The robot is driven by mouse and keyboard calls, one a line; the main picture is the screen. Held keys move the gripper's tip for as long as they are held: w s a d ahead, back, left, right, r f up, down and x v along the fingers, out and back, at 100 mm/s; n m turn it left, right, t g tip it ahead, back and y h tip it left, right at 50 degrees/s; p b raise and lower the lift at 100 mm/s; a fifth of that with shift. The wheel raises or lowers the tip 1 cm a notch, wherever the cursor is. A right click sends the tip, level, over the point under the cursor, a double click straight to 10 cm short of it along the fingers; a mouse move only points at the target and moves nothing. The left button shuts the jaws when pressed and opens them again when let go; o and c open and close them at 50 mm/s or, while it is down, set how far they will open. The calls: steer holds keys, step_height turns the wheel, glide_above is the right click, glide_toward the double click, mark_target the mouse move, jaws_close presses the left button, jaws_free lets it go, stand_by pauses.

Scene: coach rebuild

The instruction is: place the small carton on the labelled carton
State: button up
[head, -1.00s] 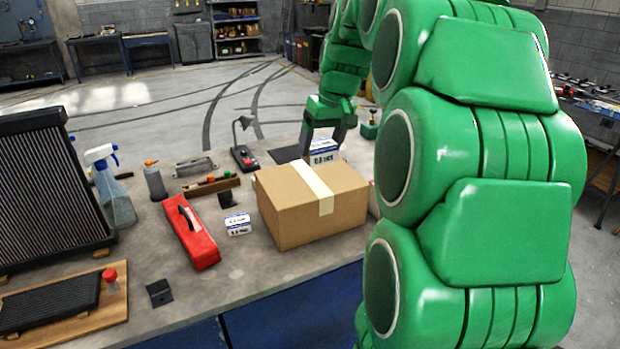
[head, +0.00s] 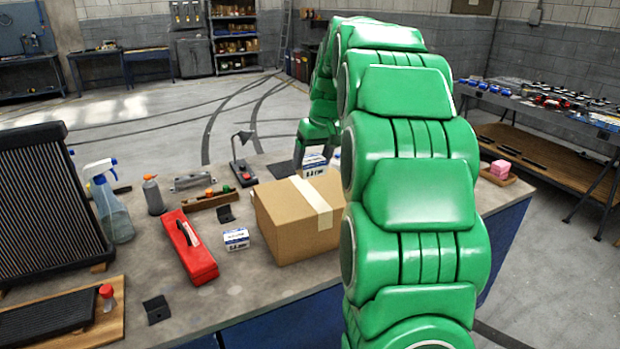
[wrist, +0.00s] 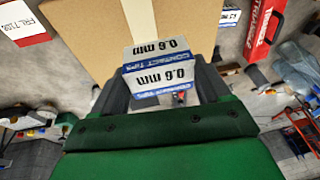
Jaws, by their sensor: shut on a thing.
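A small white and blue carton marked 0.6 mm contact tips (wrist: 158,70) is between the two fingers of my gripper (wrist: 160,90), which is shut on it. In the head view this carton (head: 313,166) shows behind the large cardboard box, with my gripper (head: 316,154) around its upper part. I cannot tell whether it touches the bench. A similar small white and blue carton (head: 236,239) stands beside the red toolbox. A white carton with a red side, printed FRL (wrist: 24,22), lies beyond the cardboard box in the wrist view; my arm hides its place in the head view.
The large cardboard box (head: 283,225), with a pale tape strip, stands close to my gripper. The red toolbox (head: 188,250), a desk lamp (head: 242,165), a spray bottle (head: 110,205) and a radiator (head: 45,200) are on the left. Bare bench (head: 245,285) shows in front.

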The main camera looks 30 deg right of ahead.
mark_target(316, 154)
steer(key=w+f, duration=0.2)
steer(key=w+d+f, duration=0.1)
steer(key=w+f, duration=0.1)
steer(key=f, duration=0.1)
steer(key=shift+d+f, duration=0.15)
steer(key=shift+f, duration=1.55)
steer(key=o, duration=1.1)
steer(key=shift+o, duration=0.2)
steer(key=v, duration=1.2)
